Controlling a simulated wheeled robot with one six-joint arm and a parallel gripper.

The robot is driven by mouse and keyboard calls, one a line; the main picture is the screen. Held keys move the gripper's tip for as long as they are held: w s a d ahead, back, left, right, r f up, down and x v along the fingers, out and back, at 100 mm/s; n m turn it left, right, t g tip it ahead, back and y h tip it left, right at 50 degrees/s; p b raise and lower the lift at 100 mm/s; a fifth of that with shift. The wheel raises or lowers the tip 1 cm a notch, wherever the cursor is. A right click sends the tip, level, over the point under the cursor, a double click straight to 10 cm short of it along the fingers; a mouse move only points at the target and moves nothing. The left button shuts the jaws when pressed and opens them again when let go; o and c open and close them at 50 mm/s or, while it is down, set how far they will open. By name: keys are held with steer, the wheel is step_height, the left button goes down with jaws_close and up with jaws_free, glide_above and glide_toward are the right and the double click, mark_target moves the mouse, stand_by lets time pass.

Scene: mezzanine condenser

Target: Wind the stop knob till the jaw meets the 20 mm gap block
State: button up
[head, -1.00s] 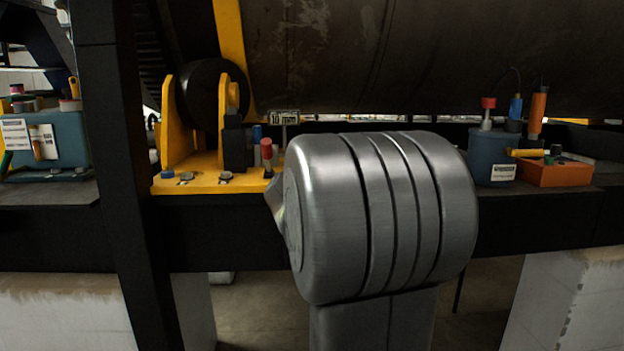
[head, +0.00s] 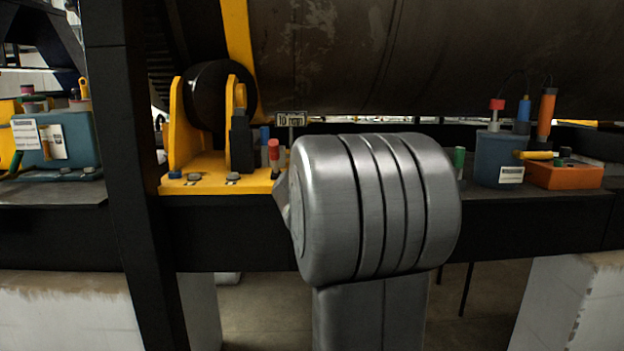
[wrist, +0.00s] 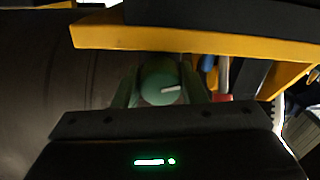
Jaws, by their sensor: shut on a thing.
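In the wrist view a round green knob (wrist: 160,80) with a white pointer line sits between the two fingers of my gripper (wrist: 163,92), which is shut on it. The pointer lies almost level, toward the right. In the head view my own arm hides the gripper and the knob. A yellow bracket (head: 205,186) carries a dark roller (head: 218,95). A dark upright block (head: 241,145) stands at its right side; I cannot tell whether it is the jaw. A small plate (head: 291,119) seems to read "10 mm". I cannot make out the 20 mm gap block.
Red- and blue-topped pieces (head: 274,155) stand close to the bracket. A blue box (head: 55,140) is at left. A blue container (head: 498,158) and an orange box (head: 565,175) stand at right. A dark post (head: 122,180) rises in front at left.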

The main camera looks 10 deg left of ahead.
steer(key=shift+m, duration=0.3)
steer(key=shift+a+m+b, duration=0.1)
steer(key=shift+m+b, duration=0.5)
steer(key=shift+m, duration=2.1)
steer(key=o, duration=1)
steer(key=p+v, duration=0.1)
steer(key=v, duration=1.2)
steer(key=shift+s, duration=0.4)
